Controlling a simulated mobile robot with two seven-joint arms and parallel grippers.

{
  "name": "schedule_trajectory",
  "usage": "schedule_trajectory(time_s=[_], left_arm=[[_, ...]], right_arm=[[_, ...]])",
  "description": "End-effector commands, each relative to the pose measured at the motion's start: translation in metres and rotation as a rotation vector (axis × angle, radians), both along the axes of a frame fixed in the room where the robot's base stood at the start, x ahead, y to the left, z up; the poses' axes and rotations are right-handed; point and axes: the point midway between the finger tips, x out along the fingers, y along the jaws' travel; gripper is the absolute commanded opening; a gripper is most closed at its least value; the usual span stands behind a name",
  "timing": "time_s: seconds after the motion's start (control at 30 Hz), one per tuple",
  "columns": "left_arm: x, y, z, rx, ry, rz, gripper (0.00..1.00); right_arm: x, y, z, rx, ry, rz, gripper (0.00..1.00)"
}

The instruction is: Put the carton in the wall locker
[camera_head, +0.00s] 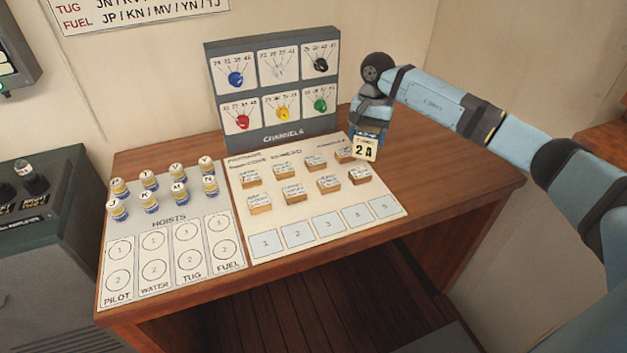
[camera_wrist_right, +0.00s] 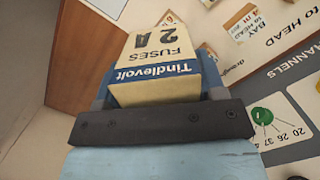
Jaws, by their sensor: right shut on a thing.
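The carton (camera_head: 366,149) is a small cream and blue box marked "2A". It hangs below my right gripper (camera_head: 370,125), in front of the channels panel's right end and over the far right corner of the white board. My right gripper is shut on it. In the right wrist view the carton (camera_wrist_right: 155,65) shows "FUSES 2A" and "Tindlevolt" and sits between the fingers. Its height above the desk is hard to tell. I see no wall locker in either view. My left gripper is not in view.
The wooden desk (camera_head: 455,185) is bare on its right side. On it stand a grey channels panel (camera_head: 290,137), a hoists board (camera_head: 170,222) with several small jars, and a board with several small blocks (camera_head: 295,192). A grey-green console (camera_head: 45,240) stands at the left.

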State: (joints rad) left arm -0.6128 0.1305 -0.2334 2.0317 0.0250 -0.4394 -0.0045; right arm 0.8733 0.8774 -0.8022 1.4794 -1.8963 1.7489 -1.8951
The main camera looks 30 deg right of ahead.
Motion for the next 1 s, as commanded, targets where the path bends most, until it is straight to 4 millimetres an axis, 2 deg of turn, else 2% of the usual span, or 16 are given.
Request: schedule_trajectory(time_s=[0.03, 0.2, 0.37, 0.47, 0.57, 0.9, 1.0], left_arm=[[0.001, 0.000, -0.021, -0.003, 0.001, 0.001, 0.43], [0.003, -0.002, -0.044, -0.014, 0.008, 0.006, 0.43], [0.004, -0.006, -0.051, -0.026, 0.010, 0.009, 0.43], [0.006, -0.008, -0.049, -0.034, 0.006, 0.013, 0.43], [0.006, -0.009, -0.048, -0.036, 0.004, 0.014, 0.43], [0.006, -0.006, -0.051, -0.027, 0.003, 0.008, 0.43], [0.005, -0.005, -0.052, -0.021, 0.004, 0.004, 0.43]], right_arm=[[0.011, -0.023, 0.005, 0.000, -0.009, -0.085, 0.30], [0.026, -0.081, 0.050, 0.002, -0.006, -0.320, 0.30], [0.028, -0.110, 0.075, 0.000, -0.002, -0.435, 0.30], [0.027, -0.116, 0.076, -0.001, 0.001, -0.460, 0.30], [0.027, -0.117, 0.059, -0.003, 0.006, -0.466, 0.30], [0.026, -0.116, -0.032, -0.002, 0.006, -0.464, 0.30], [0.027, -0.116, -0.053, -0.002, 0.003, -0.463, 0.30]])
